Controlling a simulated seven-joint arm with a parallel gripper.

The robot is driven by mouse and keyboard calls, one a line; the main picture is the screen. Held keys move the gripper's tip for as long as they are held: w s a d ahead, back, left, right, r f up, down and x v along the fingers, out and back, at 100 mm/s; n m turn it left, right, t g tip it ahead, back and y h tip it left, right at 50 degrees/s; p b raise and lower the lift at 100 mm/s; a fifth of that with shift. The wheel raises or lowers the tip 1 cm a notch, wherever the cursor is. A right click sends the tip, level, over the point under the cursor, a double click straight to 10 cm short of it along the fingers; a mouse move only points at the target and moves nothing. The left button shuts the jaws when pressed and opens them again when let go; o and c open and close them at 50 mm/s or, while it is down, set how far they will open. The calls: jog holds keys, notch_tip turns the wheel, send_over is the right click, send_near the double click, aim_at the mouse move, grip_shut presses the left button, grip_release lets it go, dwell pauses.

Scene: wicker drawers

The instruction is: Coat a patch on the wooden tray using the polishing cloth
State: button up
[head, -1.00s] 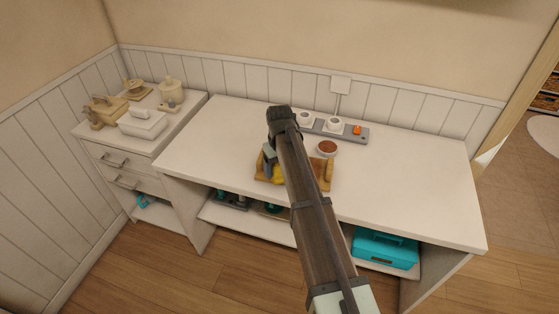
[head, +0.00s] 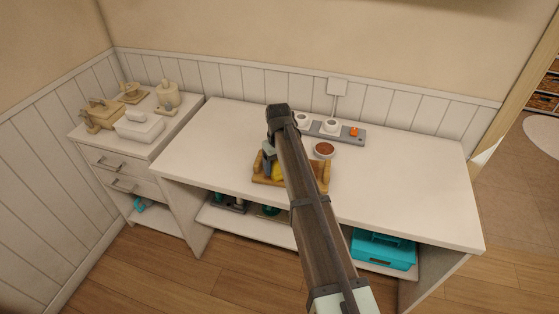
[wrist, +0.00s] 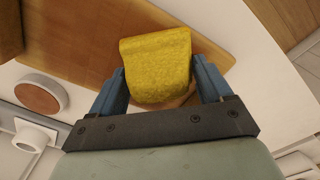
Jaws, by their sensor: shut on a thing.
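The polishing cloth (wrist: 157,62) is yellow and sits between the two blue fingers of my gripper (wrist: 160,88) in the wrist view. My gripper is shut on it. In the head view the cloth (head: 278,172) shows as a small yellow patch beside my arm, over the tray. The wooden tray (head: 262,181) lies near the front edge of the white table, partly hidden by my arm. In the wrist view the tray's wooden surface (wrist: 95,45) spreads behind the cloth. I cannot tell whether the cloth touches the tray.
A round bowl with reddish-brown contents (head: 324,150) stands just behind the tray. A grey power strip (head: 345,136) with white cups lies farther back. The table's right side (head: 420,180) is clear. A cabinet with wooden and white containers (head: 139,125) stands left; a teal toolbox (head: 384,249) is below.

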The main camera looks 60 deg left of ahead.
jog(key=shift+s+d, duration=0.85)
jog(key=shift+d, duration=0.2)
jog(key=shift+r, duration=4.05)
